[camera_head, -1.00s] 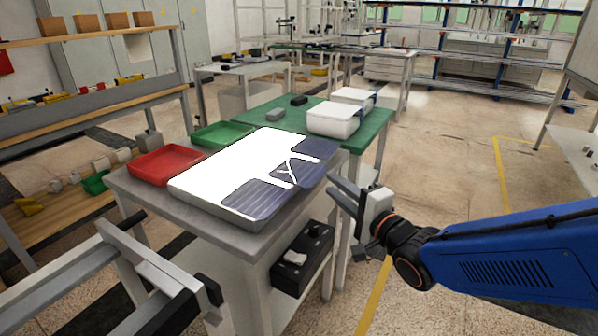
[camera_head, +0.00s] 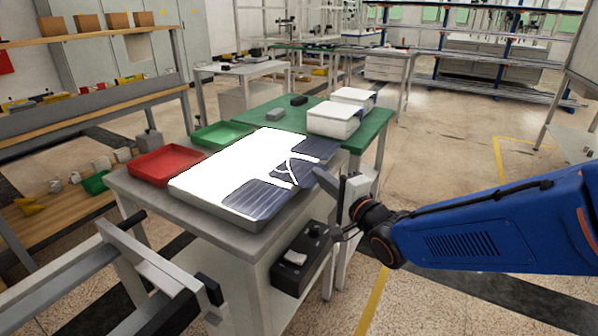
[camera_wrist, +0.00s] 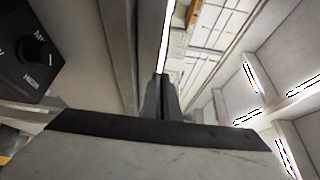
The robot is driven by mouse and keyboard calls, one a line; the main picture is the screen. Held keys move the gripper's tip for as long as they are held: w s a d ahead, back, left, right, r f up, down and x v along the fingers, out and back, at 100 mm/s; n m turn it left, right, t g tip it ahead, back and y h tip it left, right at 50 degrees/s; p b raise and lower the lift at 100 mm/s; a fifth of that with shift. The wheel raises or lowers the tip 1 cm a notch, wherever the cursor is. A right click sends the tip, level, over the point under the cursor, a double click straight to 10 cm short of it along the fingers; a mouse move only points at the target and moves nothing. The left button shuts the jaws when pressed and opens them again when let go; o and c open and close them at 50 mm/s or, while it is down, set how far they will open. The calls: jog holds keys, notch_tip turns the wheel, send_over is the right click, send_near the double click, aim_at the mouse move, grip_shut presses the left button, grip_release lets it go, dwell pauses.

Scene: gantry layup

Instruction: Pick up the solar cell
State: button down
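Dark blue solar cells lie on a bright white-topped slab (camera_head: 240,160) on the grey table. One group of cells (camera_head: 256,198) is at the slab's front corner and another cell (camera_head: 318,149) is at its far right. A cell (camera_head: 303,172) between them appears turned askew, partly hidden near my fingers. My gripper (camera_head: 321,179) is at the slab's right edge, its fingers pointing at the cells; contact cannot be told. In the wrist view the fingers (camera_wrist: 161,92) are together with nothing visible between them. No cell is clearly visible there.
A red tray (camera_head: 166,166) and a green tray (camera_head: 222,134) stand left of the slab. White stacks (camera_head: 333,120) rest on the green table behind.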

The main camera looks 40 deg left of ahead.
dwell(0.3)
notch_tip(320, 180, up, 10)
dwell(0.5)
dwell(0.9)
